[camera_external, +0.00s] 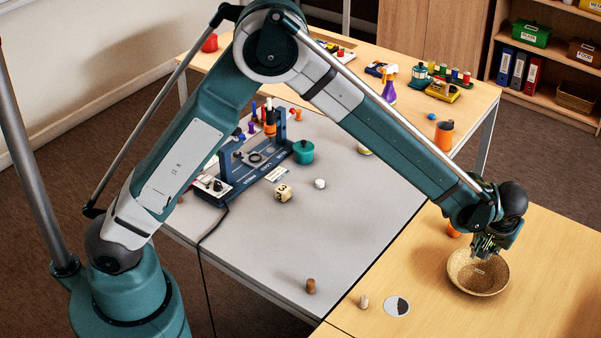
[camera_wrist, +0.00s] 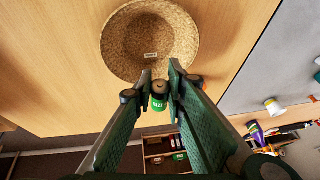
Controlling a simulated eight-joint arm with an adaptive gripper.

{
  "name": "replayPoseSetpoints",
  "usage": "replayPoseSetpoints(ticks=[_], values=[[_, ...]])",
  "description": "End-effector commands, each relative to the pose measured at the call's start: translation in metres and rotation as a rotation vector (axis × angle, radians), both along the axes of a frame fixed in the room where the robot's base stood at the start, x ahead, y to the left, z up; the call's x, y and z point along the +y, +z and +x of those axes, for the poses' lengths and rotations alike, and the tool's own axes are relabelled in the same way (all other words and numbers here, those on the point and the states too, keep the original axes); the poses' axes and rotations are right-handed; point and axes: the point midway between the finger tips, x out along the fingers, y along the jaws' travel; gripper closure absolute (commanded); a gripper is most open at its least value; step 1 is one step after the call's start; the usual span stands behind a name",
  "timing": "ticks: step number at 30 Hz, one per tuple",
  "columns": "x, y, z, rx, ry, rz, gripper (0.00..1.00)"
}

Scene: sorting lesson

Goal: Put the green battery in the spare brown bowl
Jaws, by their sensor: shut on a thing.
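The green battery (camera_wrist: 159,103) with a copper-coloured end sits between the fingers of my gripper (camera_wrist: 160,76) in the wrist view. The gripper is shut on it. The brown, speckled bowl (camera_wrist: 118,46) lies just beyond the fingertips, with a small pale label inside and otherwise empty. In the external view my gripper (camera_external: 489,246) hangs above the back part of the bowl (camera_external: 478,290). The battery is too small and covered to make out there.
An orange object (camera_external: 453,230) stands close behind the bowl, partly hidden by my arm. A pale peg (camera_external: 364,301) and a white-and-dark disc (camera_external: 397,306) lie left of the bowl. The wooden table (camera_external: 545,270) is clear to the right.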

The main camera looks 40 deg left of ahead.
Motion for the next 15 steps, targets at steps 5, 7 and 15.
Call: replayPoseSetpoints(ticks=[5,7,15], values=[[0.000,-0.004,0.000,0.000,0.000,0.000,0.98],[0.000,-0.006,0.000,0.000,0.000,0.000,0.98],[0.000,-0.024,0.000,0.000,0.000,0.000,0.98]])
